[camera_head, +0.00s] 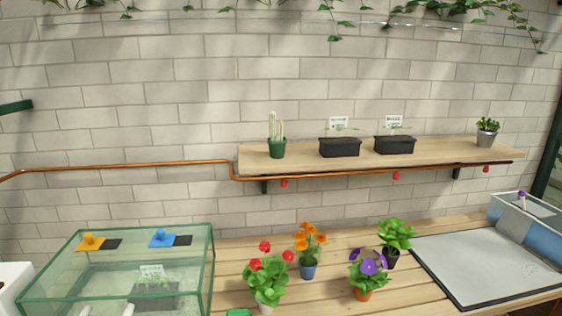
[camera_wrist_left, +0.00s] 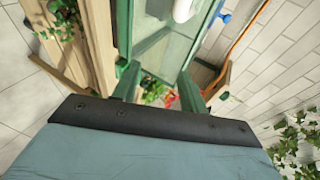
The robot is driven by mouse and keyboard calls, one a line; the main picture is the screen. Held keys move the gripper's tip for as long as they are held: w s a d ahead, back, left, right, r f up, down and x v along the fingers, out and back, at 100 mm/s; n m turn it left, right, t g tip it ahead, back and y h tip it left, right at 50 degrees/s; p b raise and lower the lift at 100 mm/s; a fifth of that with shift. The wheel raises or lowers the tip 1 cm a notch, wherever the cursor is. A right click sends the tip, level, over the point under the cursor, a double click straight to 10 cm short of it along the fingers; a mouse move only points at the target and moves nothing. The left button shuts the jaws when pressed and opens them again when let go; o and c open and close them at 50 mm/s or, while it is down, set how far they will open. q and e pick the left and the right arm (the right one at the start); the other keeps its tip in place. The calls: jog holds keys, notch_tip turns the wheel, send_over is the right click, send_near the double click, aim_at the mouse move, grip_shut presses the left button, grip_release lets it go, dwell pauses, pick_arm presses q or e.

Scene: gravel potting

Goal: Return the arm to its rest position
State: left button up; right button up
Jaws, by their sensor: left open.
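My left gripper (camera_wrist_left: 158,88) shows in the left wrist view with its two green fingers apart and nothing seen between them. It is above the bench area, with the glass tank (camera_wrist_left: 150,45) beyond it. In the head view I cannot make out either gripper for certain. The green-framed glass tank (camera_head: 213,262) stands at the lower left there. My right gripper is in neither view.
A wall shelf (camera_head: 300,165) holds a cactus (camera_head: 277,142), two black planters and a small plant. Several potted flowers (camera_head: 268,278) stand on the wooden bench (camera_head: 330,295). A grey tray (camera_head: 480,262) lies at right. A copper pipe (camera_head: 120,166) crosses the wall.

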pick_arm(q)
jog(key=s+d+f+n+g, duration=0.2)
jog(key=s+f+n+g, duration=0.1)
jog(key=s+n, duration=0.3)
jog(key=s+d+f+n+g+y, duration=0.1)
jog(key=s+d+f+n+g, duration=0.15)
jog(key=s+n, duration=0.4)
jog(key=s+d+f+n+g, duration=0.3)
jog(key=s+n+g, duration=0.1)
jog(key=s, duration=0.5)
notch_tip(320, 180, down, 31)
jog(key=s+a+g+b, duration=0.1)
jog(key=a+b, duration=0.1)
jog(key=b, duration=0.4)
jog(key=s+a+f+b, duration=0.2)
jog(key=s+f, duration=0.6)
jog(key=f, duration=0.1)
jog(key=s+a+f+m+g+y+b, duration=0.1)
jog(key=s+a+f+b, duration=0.1)
jog(key=s+f, duration=0.6)
jog(key=shift+s+a+f, duration=0.2)
jog(key=shift+a+f, duration=0.45)
jog(key=shift+f, duration=0.05)
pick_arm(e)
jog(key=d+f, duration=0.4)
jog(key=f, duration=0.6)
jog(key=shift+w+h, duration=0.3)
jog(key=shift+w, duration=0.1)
